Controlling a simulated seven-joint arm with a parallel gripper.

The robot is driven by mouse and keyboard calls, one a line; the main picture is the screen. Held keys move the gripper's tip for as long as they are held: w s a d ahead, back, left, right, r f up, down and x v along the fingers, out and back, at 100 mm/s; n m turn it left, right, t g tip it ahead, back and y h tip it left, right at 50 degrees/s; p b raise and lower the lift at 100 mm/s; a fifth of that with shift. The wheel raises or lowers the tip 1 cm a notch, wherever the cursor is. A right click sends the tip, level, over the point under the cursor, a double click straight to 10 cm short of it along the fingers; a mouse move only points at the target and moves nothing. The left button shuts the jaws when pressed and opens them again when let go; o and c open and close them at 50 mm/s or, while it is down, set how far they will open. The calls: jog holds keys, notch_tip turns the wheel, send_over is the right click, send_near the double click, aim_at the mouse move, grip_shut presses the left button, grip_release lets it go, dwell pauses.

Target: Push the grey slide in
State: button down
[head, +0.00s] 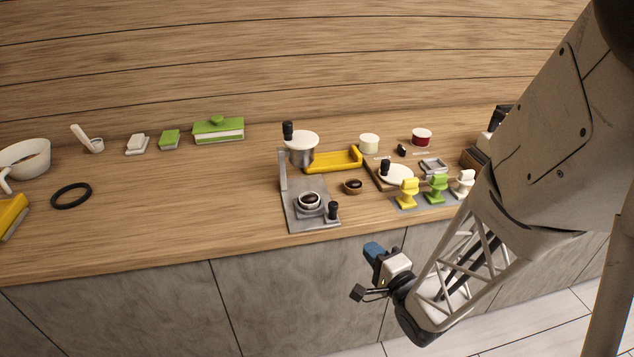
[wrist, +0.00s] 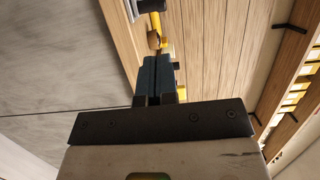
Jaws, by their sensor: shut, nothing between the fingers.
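A grey metal stand (head: 284,175) is near the counter's front edge, with a white-lidded metal pot (head: 301,148) at its top. The grey slide (head: 324,218) appears to be the low part at its base, with an upright black knob (head: 333,209) at the front right. I cannot tell how far the slide sticks out. My gripper (head: 374,251) is in front of the counter, below its top, right of the stand and apart from it. Its blue fingers (wrist: 160,80) are shut and empty in the wrist view.
A yellow tray (head: 335,160) and a small brown bowl (head: 353,186) are right of the stand. Yellow, green and white stamp-like pieces (head: 436,188) line the front edge further right. A black ring (head: 71,195) lies at left. The counter between ring and stand is clear.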

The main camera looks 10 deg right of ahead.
aim_at(337, 205)
jog(key=shift+w, duration=0.15)
dwell(0.3)
jog(key=shift+x, duration=6.85)
jog(key=shift+w, duration=2)
jog(key=shift+s, duration=0.15)
jog(key=v, duration=1.3)
jog(key=shift+s, duration=0.4)
jog(key=shift+d, duration=0.1)
